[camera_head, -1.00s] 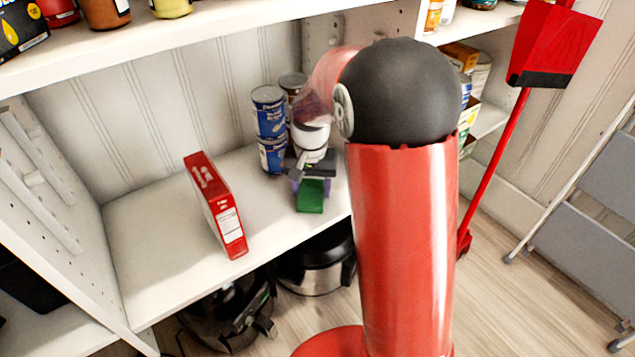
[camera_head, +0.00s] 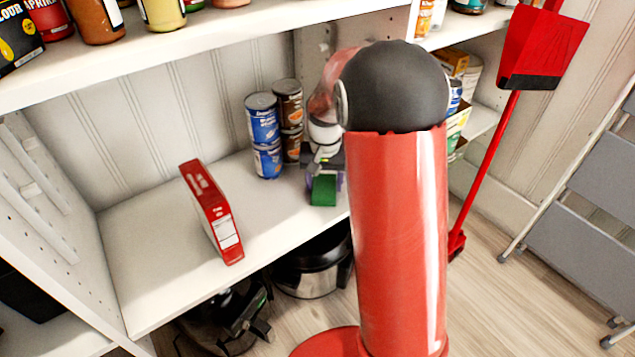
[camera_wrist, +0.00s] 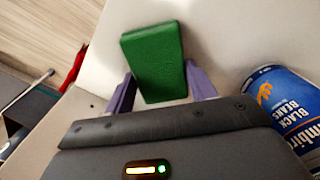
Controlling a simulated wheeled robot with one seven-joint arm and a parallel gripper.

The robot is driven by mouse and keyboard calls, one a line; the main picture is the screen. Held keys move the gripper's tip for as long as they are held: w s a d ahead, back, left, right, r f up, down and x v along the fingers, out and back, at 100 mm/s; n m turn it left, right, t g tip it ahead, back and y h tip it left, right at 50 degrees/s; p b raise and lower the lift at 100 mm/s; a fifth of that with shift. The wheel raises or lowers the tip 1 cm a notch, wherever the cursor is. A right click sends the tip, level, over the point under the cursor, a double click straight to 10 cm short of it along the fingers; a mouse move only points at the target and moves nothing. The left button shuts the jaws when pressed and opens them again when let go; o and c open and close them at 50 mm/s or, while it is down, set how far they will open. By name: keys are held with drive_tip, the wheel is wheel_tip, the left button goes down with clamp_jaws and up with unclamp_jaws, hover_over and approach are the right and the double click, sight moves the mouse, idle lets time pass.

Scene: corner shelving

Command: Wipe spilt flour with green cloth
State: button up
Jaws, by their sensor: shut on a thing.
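The green cloth (camera_wrist: 153,62) looks like a thick flat green block between the two purple fingers of my gripper (camera_wrist: 160,92) in the wrist view. My gripper is shut on it. In the head view my gripper (camera_head: 325,187) and the green cloth (camera_head: 323,190) are low over the middle white shelf (camera_head: 150,255), near its front right part. I cannot tell whether the cloth touches the shelf. No spilt flour can be made out against the white surface. My arm hides the right end of the shelf.
A red box (camera_head: 212,212) stands on the shelf to the left. Stacked blue cans (camera_head: 263,135) and brown cans (camera_head: 289,120) stand behind my gripper; a black beans can (camera_wrist: 290,105) is close by in the wrist view. A pot (camera_head: 312,265) is below.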

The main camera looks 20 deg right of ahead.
sight(306, 201)
drive_tip(key=shift+w+d+p, duration=0.1)
drive_tip(key=shift+w+d, duration=0.1)
drive_tip(key=shift+d, duration=0.5)
drive_tip(key=shift+w+d+p, duration=0.15)
drive_tip(key=shift+w+d, duration=0.1)
drive_tip(key=shift+d, duration=0.5)
drive_tip(key=shift+w+d+p, duration=0.1)
drive_tip(key=shift+w+d, duration=0.1)
drive_tip(key=shift+d, duration=0.5)
drive_tip(key=shift+w+d+r, duration=0.1)
drive_tip(key=shift+d+r, duration=0.05)
drive_tip(key=shift+d, duration=0.15)
drive_tip(key=shift+a, duration=0.1)
drive_tip(key=shift+s+a+f, duration=0.1)
drive_tip(key=shift+s+a, duration=0.25)
drive_tip(key=shift+a, duration=0.75)
drive_tip(key=shift+s+a+f, duration=0.1)
drive_tip(key=shift+s+a, duration=0.25)
drive_tip(key=shift+a, duration=0.75)
drive_tip(key=shift+s+a, duration=0.35)
drive_tip(key=shift+a, duration=0.75)
drive_tip(key=shift+s+a+r, duration=0.1)
drive_tip(key=shift+s+a, duration=0.2)
drive_tip(key=shift+a, duration=0.55)
drive_tip(key=shift+s+a, duration=0.25)
drive_tip(key=shift+a, duration=0.6)
drive_tip(key=shift+r+p, duration=2.6)
drive_tip(key=shift+r, duration=0.45)
